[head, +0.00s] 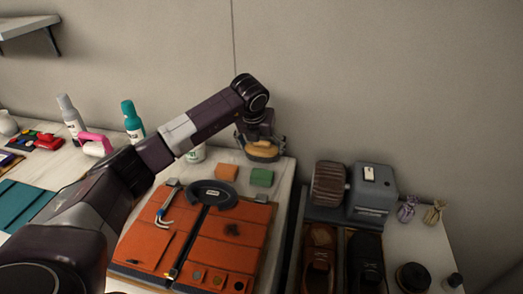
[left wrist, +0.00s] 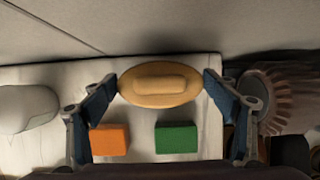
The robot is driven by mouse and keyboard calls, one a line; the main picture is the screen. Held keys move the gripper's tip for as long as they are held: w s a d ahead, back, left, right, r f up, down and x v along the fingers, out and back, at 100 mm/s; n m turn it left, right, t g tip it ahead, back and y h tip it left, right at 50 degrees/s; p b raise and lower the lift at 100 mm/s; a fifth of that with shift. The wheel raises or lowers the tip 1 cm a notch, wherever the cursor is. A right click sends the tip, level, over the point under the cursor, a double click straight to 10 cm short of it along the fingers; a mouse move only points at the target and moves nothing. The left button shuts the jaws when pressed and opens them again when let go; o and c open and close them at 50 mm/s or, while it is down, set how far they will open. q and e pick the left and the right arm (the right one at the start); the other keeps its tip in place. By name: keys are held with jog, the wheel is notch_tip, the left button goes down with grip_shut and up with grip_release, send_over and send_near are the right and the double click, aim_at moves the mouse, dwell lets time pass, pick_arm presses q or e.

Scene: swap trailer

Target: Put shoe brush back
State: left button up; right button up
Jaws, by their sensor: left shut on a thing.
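The shoe brush (head: 262,152) is an oval, tan-wooden piece with a raised grip. My left gripper (head: 261,146) is shut on it, near the back edge of the light tabletop (head: 283,186). In the left wrist view the brush (left wrist: 160,91) spans the gap between the two blue-padded fingers of my left gripper (left wrist: 161,85). I cannot tell whether its underside touches the surface. My right gripper is not in view.
An orange block (head: 227,172) and a green block (head: 262,177) lie just in front of the brush. An orange tool mat (head: 215,240) lies nearer. A grey machine with a roller (head: 371,188) and shoes (head: 319,262) stand right. Bottles (head: 132,120) stand left.

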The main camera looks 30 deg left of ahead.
pick_arm(q)
notch_tip(320, 180, down, 2)
jog(key=shift+f, duration=0.1)
jog(key=o, duration=1.2)
jog(key=shift+f, duration=0.1)
jog(key=shift+r, duration=0.2)
jog(key=shift+s+r, duration=0.1)
jog(key=shift+r, duration=0.15)
jog(key=b+v, duration=0.2)
jog(key=v, duration=0.9)
jog(key=shift+s+r, duration=0.15)
